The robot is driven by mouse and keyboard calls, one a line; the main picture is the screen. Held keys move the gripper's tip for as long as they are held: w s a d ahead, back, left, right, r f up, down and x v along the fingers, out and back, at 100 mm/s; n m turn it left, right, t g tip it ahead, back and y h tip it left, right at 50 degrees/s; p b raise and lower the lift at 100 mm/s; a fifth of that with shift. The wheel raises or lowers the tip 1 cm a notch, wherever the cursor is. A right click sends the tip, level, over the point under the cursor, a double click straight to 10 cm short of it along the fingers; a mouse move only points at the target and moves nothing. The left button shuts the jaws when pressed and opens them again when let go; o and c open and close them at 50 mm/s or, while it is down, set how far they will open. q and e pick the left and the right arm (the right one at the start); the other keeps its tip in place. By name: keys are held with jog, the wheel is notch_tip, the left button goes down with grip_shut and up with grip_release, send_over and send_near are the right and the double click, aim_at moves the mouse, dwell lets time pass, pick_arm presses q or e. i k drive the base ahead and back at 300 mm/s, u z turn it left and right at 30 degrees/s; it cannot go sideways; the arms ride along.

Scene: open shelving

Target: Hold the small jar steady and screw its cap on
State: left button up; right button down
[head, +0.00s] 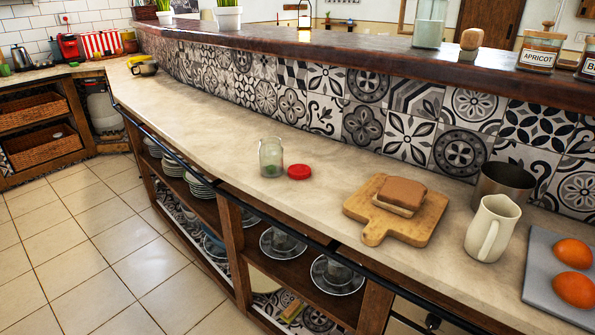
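A small clear glass jar (271,158) stands upright on the beige counter, open at the top, with something green showing at its bottom. Its red cap (299,172) lies flat on the counter just to the right of the jar, close beside it. Neither of my grippers is in the head view, and nothing is touching the jar or the cap.
To the right on the counter (215,128) are a wooden board (421,231) with bread (402,193), a white pitcher (492,229), a metal pot (503,187) and a grey board (542,265) with orange-red items. A tiled wall backs the counter. The counter left of the jar is clear.

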aim_at(270, 152)
jog(key=u, duration=1.8)
jog(key=i, duration=1.55)
jog(key=z, duration=2.4)
